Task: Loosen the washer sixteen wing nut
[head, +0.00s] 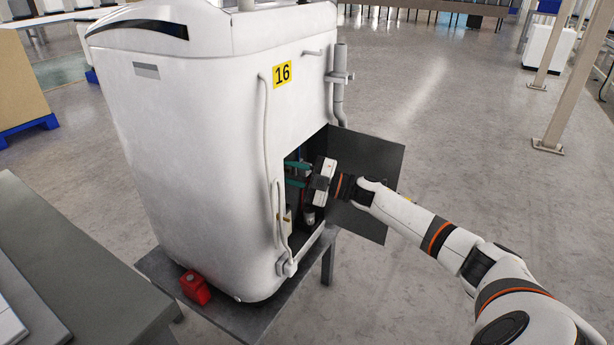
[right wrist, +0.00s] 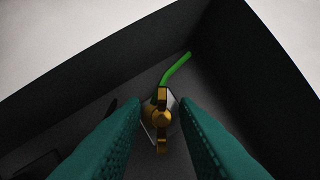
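The washer (head: 190,130) is a white machine with a yellow "16" label, and a low compartment in it is open. The wing nut (right wrist: 162,119) is brass-coloured, with its wings running up and down in the right wrist view, on a pale fitting. My right gripper (head: 295,174) reaches into the compartment. In the right wrist view its teal fingers are apart, one on each side of the wing nut, with gaps visible. The wing nut cannot be made out in the head view. My left gripper is not in view.
The dark compartment door (head: 372,178) stands open to the right, beside my right arm. A green tube (right wrist: 177,67) rises behind the wing nut, between dark walls. A red container (head: 195,287) sits on the grey stand (head: 248,318).

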